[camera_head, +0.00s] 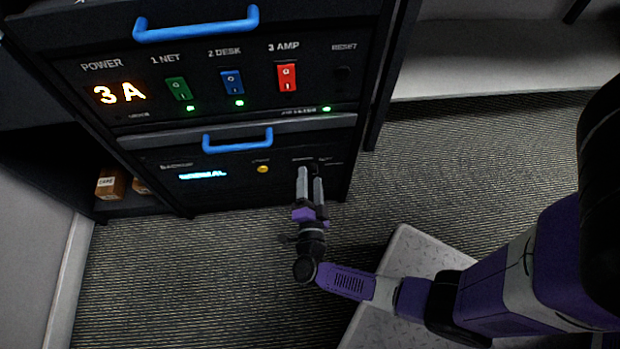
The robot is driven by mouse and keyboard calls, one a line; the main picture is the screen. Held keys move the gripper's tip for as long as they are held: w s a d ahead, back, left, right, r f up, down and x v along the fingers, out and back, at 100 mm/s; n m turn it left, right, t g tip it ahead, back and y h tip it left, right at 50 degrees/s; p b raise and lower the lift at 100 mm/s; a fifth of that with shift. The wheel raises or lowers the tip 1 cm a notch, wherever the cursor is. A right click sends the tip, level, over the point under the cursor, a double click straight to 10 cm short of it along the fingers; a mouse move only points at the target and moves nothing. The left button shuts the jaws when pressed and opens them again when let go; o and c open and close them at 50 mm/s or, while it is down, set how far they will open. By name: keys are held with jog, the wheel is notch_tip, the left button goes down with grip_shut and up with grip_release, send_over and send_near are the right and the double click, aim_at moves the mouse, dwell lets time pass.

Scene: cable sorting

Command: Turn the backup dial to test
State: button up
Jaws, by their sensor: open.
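The backup panel (230,180) is the lower black unit of the rack, with a blue handle (238,140) on top. Its blue display (202,174) seems to read "NORMAL", though the text is blurred. A small yellow button or light (262,169) sits right of the display. My gripper (310,172) is open, with its two grey fingers pointing at the right part of this panel. The dial (314,167) is a dark shape mostly hidden around the fingertips. I cannot tell whether the fingers touch it or where it points. The small labels above it are unreadable.
Above is the power panel (135,75) showing "3 A", with green (178,88), blue (232,82) and red (287,77) switches and another blue handle (196,30). Small boxes (111,184) lie on a shelf at left. Carpet (200,270) is clear in front.

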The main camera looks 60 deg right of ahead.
jog(key=shift+w+d, duration=0.3)
jog(key=shift+d, duration=0.25)
grip_shut()
jog(key=shift+n, duration=0.3)
jog(key=n+p, duration=0.1)
jog(key=n, duration=0.2)
jog(key=shift+n+p, duration=0.3)
jog(key=shift+p, duration=0.1)
jog(key=shift+s+f+n+t+p, duration=0.1)
jog(key=shift+n+t+p, duration=0.35)
jog(key=shift+n, duration=1.95)
